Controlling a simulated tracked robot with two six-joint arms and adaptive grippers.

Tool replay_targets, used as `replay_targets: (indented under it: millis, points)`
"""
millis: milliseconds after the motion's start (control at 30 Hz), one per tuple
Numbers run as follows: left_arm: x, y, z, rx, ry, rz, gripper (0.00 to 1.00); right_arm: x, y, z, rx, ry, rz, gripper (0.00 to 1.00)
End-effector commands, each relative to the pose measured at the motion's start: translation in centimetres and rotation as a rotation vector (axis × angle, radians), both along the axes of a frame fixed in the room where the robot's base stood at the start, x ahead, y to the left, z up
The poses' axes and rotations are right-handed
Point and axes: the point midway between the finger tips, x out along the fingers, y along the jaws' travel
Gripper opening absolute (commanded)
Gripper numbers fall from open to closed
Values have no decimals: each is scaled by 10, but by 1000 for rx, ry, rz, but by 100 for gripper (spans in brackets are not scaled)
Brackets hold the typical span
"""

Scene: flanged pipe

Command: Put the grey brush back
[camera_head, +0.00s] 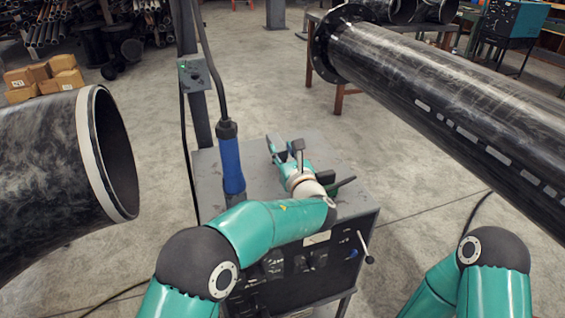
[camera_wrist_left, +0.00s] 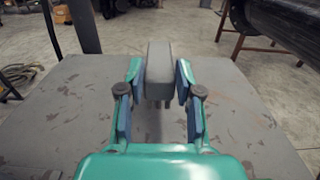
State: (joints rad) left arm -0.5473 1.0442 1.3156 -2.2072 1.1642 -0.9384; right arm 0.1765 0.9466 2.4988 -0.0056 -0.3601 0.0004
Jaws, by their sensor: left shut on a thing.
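The grey brush (camera_wrist_left: 158,68) is between the fingers of my left gripper (camera_wrist_left: 159,84), which is shut on it. The brush's grey block points away from the wrist, and its lower part is partly hidden by the fingers. In the head view my left gripper (camera_head: 288,156) is over the grey top of the welding-cart-like cabinet (camera_head: 210,172), with a small grey part of the brush (camera_head: 298,146) showing. I cannot tell whether the brush touches the top. My right arm shows at the lower right, but its gripper is out of view.
A blue-handled tool (camera_head: 230,160) with a cable stands at the cabinet top's left edge, near a post (camera_head: 198,110). A green-and-black item (camera_head: 342,186) is right of my left wrist. Large black pipes flank the cabinet: an open-ended one (camera_head: 60,170) and a flanged one (camera_head: 430,90).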

Motion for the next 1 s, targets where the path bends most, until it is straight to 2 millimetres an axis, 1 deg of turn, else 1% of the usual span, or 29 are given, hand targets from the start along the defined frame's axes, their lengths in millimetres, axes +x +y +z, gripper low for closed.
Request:
replay_targets:
  millis: [100, 200, 300, 433, 467, 600, 1000]
  points:
    - [0, 0, -18, 4, 2, 1, 0, 0, 0, 1, 0, 0, 0, 64]
    - [0, 1, -31, 2, 2, 1, 0, 0, 0, 2, 0, 0, 0, 64]
    - [0, 1, -35, 0, -1, 1, 0, 0, 0, 2, 0, 0, 0, 64]
    - [0, 1, -35, 0, 0, 1, 0, 0, 0, 2, 0, 0, 0, 64]
    - [0, 1, -36, 1, 1, 1, 36, 0, 0, 2, 0, 0, 0, 64]
    - [0, 1, -36, 1, 1, 1, 60, 0, 0, 2, 0, 0, 0, 64]
    - [-2, -2, -35, 0, 0, 0, 60, 0, 0, 0, 0, 0, 0, 64]
